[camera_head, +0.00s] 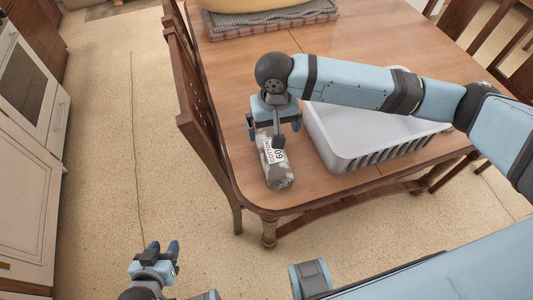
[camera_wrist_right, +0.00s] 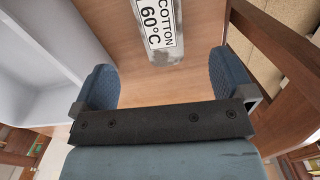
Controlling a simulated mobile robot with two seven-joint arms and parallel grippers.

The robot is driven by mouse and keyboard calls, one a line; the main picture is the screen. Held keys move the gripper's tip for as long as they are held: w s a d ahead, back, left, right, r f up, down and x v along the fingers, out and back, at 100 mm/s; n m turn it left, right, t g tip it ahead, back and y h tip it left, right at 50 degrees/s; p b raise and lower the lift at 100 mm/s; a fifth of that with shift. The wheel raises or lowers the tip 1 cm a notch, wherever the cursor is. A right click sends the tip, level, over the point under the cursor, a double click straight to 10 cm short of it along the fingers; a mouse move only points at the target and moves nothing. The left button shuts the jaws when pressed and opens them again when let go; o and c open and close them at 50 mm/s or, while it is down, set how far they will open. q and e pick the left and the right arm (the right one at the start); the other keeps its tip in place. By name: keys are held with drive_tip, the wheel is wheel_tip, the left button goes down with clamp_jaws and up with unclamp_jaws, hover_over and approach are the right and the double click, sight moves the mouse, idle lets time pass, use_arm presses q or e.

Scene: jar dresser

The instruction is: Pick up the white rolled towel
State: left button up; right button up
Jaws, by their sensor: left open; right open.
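The rolled towel (camera_head: 280,178) lies on the wooden table near its front left corner. It looks whitish grey and bears a white label reading COTTON 60°C. My right gripper (camera_head: 273,131) points down over the towel's far end, open, and hides part of it. In the right wrist view the towel (camera_wrist_right: 165,45) shows at the top, ahead of the gap between the open fingers (camera_wrist_right: 160,78); I cannot tell whether they touch it. My left gripper (camera_head: 166,252) is open and empty, low over the floor, left of the table.
A light grey basket (camera_head: 345,160) stands on the table just right of the towel. A wooden chair (camera_head: 190,100) stands against the table's left side. A woven tray (camera_head: 270,27) sits at the back. White cabinets (camera_head: 25,190) line the left; the floor between is clear.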

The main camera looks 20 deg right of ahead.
sight(274, 151)
wheel_tip(274, 151, down, 8)
drive_tip(key=shift+s+r+b, duration=0.1)
drive_tip(key=shift+b, duration=0.4)
drive_tip(key=f, duration=0.2)
drive_tip(key=f+b, duration=0.1)
drive_tip(key=f, duration=0.2)
drive_tip(key=shift+w+d+f, duration=0.15)
drive_tip(key=shift+w, duration=0.05)
drive_tip(key=c, duration=0.9)
drive_tip(key=shift+c, duration=0.6)
